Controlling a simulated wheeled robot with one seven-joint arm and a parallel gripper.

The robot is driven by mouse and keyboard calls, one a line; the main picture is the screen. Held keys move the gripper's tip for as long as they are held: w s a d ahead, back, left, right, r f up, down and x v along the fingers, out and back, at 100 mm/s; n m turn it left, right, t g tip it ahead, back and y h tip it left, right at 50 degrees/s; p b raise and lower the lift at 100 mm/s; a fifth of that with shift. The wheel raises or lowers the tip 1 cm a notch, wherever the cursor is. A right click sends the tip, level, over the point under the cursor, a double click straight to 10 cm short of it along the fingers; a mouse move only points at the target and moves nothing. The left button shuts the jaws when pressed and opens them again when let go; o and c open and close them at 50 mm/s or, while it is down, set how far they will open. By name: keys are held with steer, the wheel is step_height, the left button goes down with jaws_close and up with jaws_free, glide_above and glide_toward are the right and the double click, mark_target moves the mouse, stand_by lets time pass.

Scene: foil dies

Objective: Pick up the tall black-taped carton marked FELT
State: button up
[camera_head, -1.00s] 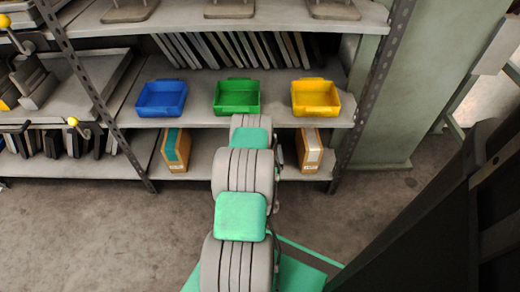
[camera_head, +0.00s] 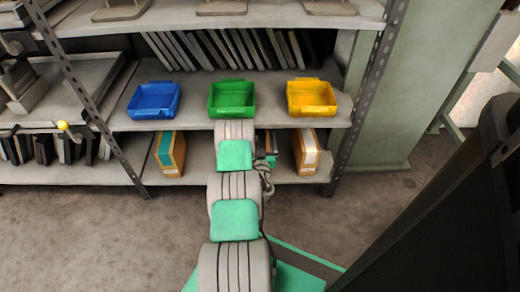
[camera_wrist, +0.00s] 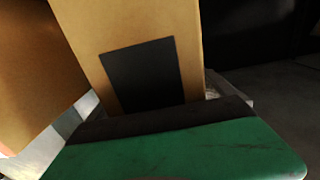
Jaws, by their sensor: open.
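A tan carton with a black patch on its face (camera_wrist: 143,72) stands upright, slightly tilted in the wrist view, just beyond my gripper (camera_wrist: 175,122). I cannot read any lettering on it. My gripper is open; only one green finger with a dark pad shows, low in the wrist view, overlapping the carton's bottom. I cannot tell whether they touch. In the head view my gripper (camera_head: 266,158) is at the lower shelf, between two cartons, mostly behind my arm. The black-patched carton cannot be made out clearly there.
A teal-taped carton (camera_head: 170,154) stands left on the lower shelf (camera_head: 200,160), a white-taped carton (camera_head: 306,152) right. Another tan carton (camera_wrist: 35,75) is close at left in the wrist view. Blue (camera_head: 154,100), green (camera_head: 231,98) and yellow (camera_head: 311,97) bins sit above. A post (camera_head: 362,95) bounds the right.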

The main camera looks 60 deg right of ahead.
steer(key=shift+r, duration=0.1)
steer(key=shift+d, duration=0.1)
jaws_close()
steer(key=shift+r, duration=0.15)
stand_by(0.7)
